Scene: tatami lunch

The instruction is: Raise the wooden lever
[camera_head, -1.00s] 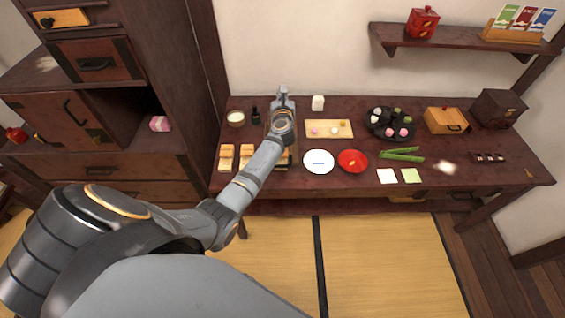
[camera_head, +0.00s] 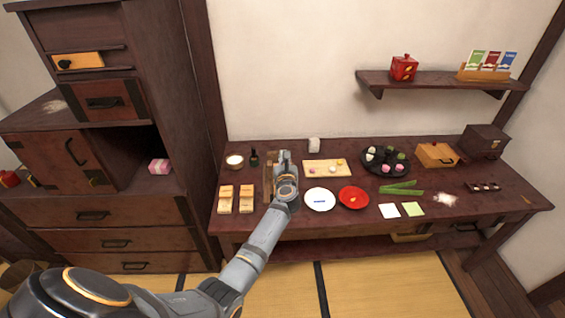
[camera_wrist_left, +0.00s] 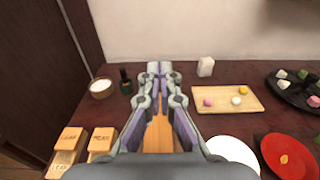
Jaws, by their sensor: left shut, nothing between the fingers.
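My left gripper (camera_head: 286,156) is over the back left part of the table and looks shut and empty. In the left wrist view its fingertips (camera_wrist_left: 160,70) come close together, with the wall behind. A brown wooden piece (camera_head: 268,182) lies just left of the gripper in the head view, mostly hidden by my arm. A light wooden surface (camera_wrist_left: 158,136) shows below and between the finger links in the wrist view. I cannot tell whether either is the lever, or whether the gripper touches it. My right gripper is not in view.
A sweets board (camera_head: 318,170), white plate (camera_head: 320,200) and red plate (camera_head: 354,198) are right. A tall cabinet (camera_head: 175,120) stands left.

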